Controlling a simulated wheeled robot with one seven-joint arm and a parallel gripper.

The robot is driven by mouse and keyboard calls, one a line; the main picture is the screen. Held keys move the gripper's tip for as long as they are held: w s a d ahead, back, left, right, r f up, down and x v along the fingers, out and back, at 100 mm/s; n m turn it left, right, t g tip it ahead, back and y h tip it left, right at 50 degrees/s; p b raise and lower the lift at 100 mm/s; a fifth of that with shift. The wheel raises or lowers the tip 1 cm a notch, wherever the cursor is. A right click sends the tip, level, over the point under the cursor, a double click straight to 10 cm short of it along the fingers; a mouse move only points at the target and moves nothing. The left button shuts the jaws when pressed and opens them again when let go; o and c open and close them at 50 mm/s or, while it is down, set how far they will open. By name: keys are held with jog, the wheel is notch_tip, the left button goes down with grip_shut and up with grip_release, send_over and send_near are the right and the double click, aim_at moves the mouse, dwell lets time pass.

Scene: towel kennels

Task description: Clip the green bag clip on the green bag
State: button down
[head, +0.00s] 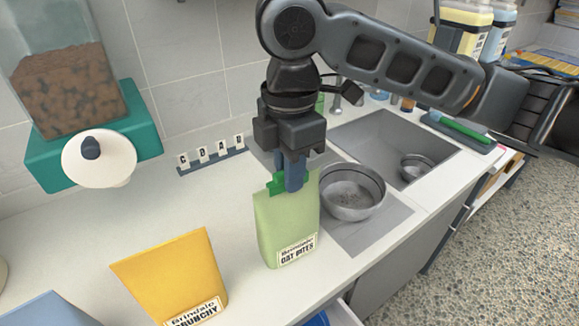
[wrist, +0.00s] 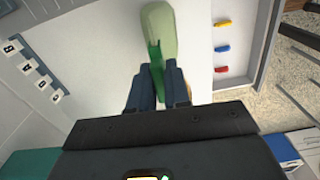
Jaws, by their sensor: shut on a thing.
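The green bag (head: 284,228), labelled Oat Bites, stands upright on the counter near its front edge. My gripper (head: 291,185) points down at the bag's top edge, shut on the green bag clip (head: 275,184). The clip is at the bag's top, partly hidden by the fingers; I cannot tell whether its jaws are around the bag's edge. In the wrist view, the clip (wrist: 155,56) stands out between the fingers of my gripper (wrist: 159,88) and overlaps the pale green bag (wrist: 159,20).
A yellow bag (head: 172,275) stands to the left. A metal bowl (head: 352,192) sits close behind the green bag at right, by the sink. Yellow, blue and red clips (wrist: 221,69) lie in an open drawer (wrist: 243,60). A lettered rack (head: 212,161) stands by the wall.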

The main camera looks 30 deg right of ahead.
dwell(0.3)
jog(key=c, duration=1)
grip_release()
jog(key=shift+o, duration=0.4)
jog(key=o, duration=0.4)
jog(key=shift+r+p, duration=1.9)
jog(key=shift+r, duration=0.55)
